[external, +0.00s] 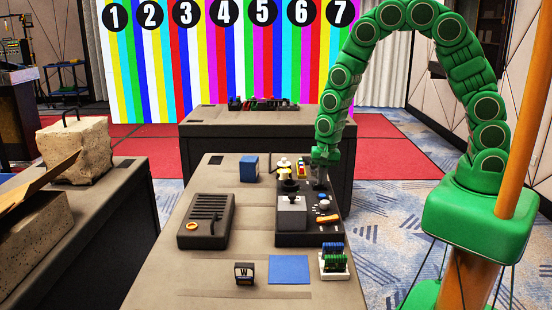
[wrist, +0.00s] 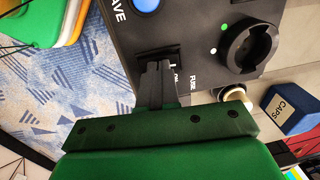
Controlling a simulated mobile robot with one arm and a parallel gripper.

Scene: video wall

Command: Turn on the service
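A dark control box (external: 296,238) stands on the right of the near table, with a grey block with a black knob, a blue button and an orange handle on it. My gripper (external: 320,186) reaches down to its far right part. In the wrist view the black fingers of my gripper (wrist: 160,66) lie close together at a dark slot (wrist: 158,50) in the panel. A partly hidden label beside it seems to read ON. Whether the fingers hold a switch there is hidden. A label FUSE (wrist: 193,82), a black round knob (wrist: 250,47) and a blue button (wrist: 145,4) are nearby.
A dark slotted box (external: 206,220) lies on the left of the table. A blue box (external: 249,168) stands at the back; a blue CAPS block (wrist: 292,107) shows in the wrist view. A blue square (external: 289,269) and a W block (external: 244,273) are in front. A numbered striped wall (external: 225,70) stands behind.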

